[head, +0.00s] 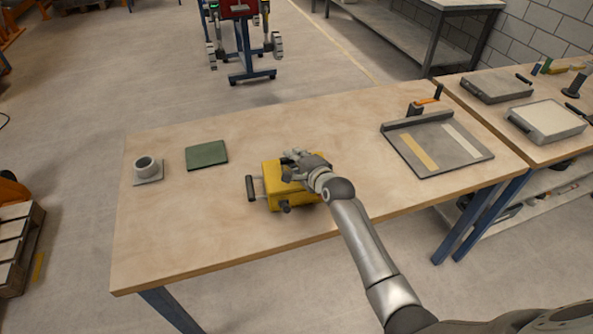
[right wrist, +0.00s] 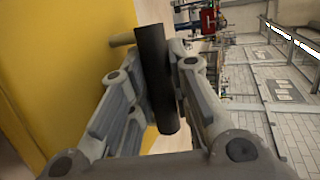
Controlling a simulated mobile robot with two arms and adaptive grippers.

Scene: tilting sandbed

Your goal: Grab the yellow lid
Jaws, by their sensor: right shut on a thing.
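The yellow lid (head: 272,178) is a boxy yellow piece with dark handles, on the wooden table near its front middle. One black bar handle (head: 251,188) sticks out at its left and a dark knob (head: 285,206) at its front. My right gripper (head: 291,162) is over its top right part and hides some of it. In the right wrist view, the fingers (right wrist: 155,85) are closed around a black cylindrical handle (right wrist: 152,60), beside the lid's broad yellow surface (right wrist: 50,60). My left gripper is in neither view.
On the table (head: 230,245), a green pad (head: 206,155) and a grey cup on a small plate (head: 148,172) lie to the left. A grey tray with strips (head: 437,143) lies to the right. A second table (head: 545,95) adjoins at the right. The front left of the table is clear.

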